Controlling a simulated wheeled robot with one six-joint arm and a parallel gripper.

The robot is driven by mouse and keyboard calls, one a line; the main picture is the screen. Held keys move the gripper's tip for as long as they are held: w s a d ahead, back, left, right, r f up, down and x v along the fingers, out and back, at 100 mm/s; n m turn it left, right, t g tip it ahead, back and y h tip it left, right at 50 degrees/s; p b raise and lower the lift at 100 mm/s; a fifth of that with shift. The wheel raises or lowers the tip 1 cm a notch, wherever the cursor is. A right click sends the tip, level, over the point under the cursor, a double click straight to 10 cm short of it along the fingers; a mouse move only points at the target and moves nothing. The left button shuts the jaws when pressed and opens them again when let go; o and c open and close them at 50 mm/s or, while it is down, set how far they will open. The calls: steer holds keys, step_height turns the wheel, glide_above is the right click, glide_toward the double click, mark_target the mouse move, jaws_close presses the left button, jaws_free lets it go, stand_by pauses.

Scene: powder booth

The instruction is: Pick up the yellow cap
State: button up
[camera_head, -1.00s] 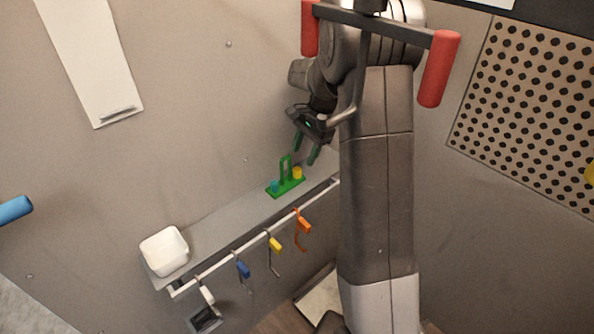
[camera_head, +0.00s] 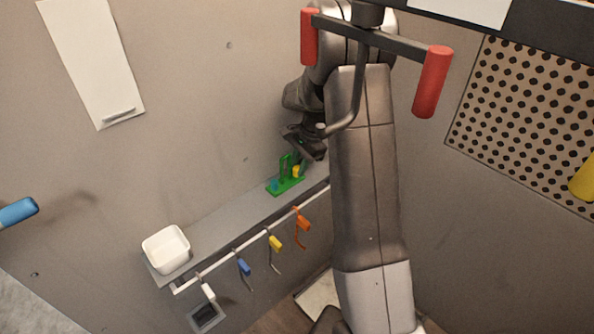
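The yellow cap (camera_head: 296,171) sits on a green holder (camera_head: 287,186) at the right part of the grey shelf. A small blue cap (camera_head: 274,185) is on the same holder, left of the upright green loop. My gripper (camera_head: 298,165) points down at the holder, with its fingers at or close around the yellow cap. The fingers are small, dark green and partly blend with the holder. I cannot tell whether they touch the cap or how far apart they are.
A white square bowl (camera_head: 166,250) stands at the shelf's left end. Below the shelf (camera_head: 226,220) a white rail carries hooks with white, blue, yellow (camera_head: 275,243) and orange (camera_head: 303,222) tags. The shelf between bowl and holder is clear.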

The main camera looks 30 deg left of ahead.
mark_target(294, 168)
steer(key=shift+c, duration=0.9)
steer(key=shift+r, duration=0.1)
steer(key=shift+r+p, duration=0.5)
step_height(294, 168, up, 3)
steer(key=shift+f+p, duration=0.2)
steer(key=shift+p, duration=0.8)
steer(key=s+d, duration=0.1)
steer(key=d, duration=0.4)
steer(key=s+d+b, duration=0.1)
steer(key=s+d, duration=0.1)
steer(key=d, duration=0.4)
steer(key=s+d+b, duration=0.1)
steer(key=s+d, duration=0.1)
steer(key=d, duration=0.4)
steer(key=shift+d+f, duration=0.15)
steer(key=shift+d, duration=0.05)
steer(key=shift+w, duration=0.1)
